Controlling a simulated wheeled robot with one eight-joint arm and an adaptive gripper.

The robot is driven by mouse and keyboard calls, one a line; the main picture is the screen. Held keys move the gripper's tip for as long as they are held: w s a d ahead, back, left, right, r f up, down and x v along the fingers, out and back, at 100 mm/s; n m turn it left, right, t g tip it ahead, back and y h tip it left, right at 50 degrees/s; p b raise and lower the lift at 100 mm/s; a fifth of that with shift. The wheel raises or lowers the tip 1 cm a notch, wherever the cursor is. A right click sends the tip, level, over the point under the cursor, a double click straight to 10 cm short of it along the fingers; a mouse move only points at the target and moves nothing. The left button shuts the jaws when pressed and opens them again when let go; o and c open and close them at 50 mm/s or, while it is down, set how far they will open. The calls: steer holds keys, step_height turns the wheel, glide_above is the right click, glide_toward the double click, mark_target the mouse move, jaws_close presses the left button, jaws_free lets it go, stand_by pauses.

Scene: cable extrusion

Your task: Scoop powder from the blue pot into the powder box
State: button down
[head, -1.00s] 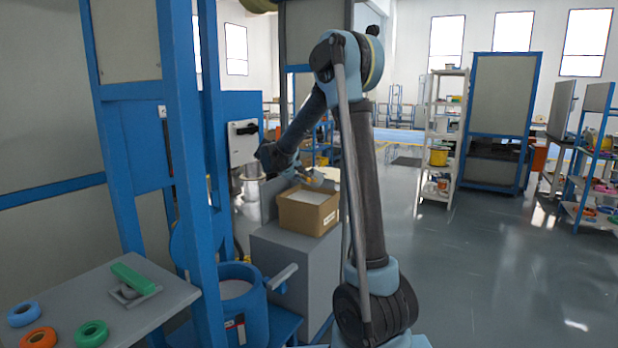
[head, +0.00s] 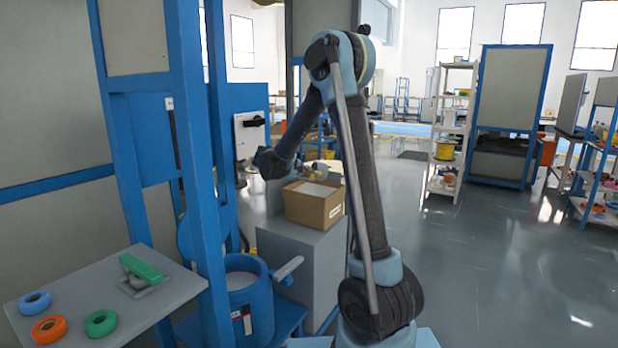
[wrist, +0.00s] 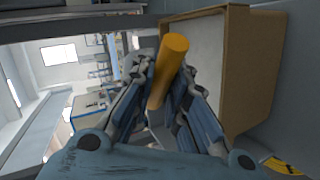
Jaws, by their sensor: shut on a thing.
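The blue pot (head: 257,305) stands low beside the blue frame, with white powder (head: 241,281) in it. The powder box, an open cardboard box (head: 325,213), stands on a grey cabinet with white content near its rim. My gripper (wrist: 160,95) is shut on the orange-yellow handle (wrist: 170,62) of the scoop. In the head view my gripper is at the box's far side, partly hidden by the box and my arm. In the wrist view the box (wrist: 248,75) is right beside the handle. The scoop's bowl and what it holds cannot be made out.
The grey cabinet (head: 290,260) bears the box. A grey table (head: 75,320) at left holds tape rolls (head: 49,329) and a green-handled tool (head: 140,268). Blue frame posts (head: 190,130) stand close left of the pot.

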steer(key=shift+d+r+m+g+y, duration=0.1)
steer(key=shift+r+m+g+y, duration=0.2)
steer(key=shift+r+g+y, duration=0.45)
steer(key=y, duration=0.1)
steer(key=r+y, duration=0.1)
steer(key=y, duration=0.1)
steer(key=m+g+y, duration=0.1)
steer(key=shift+r+y, duration=0.3)
steer(key=shift+y, duration=0.05)
step_height(320, 180, up, 2)
steer(key=y, duration=0.2)
steer(key=m+g+y, duration=0.1)
steer(key=y, duration=0.2)
steer(key=shift+r+g, duration=0.2)
steer(key=shift+g, duration=0.05)
steer(key=shift+r+m+y, duration=0.25)
steer(key=shift+m+y, duration=0.05)
steer(key=shift+y, duration=0.5)
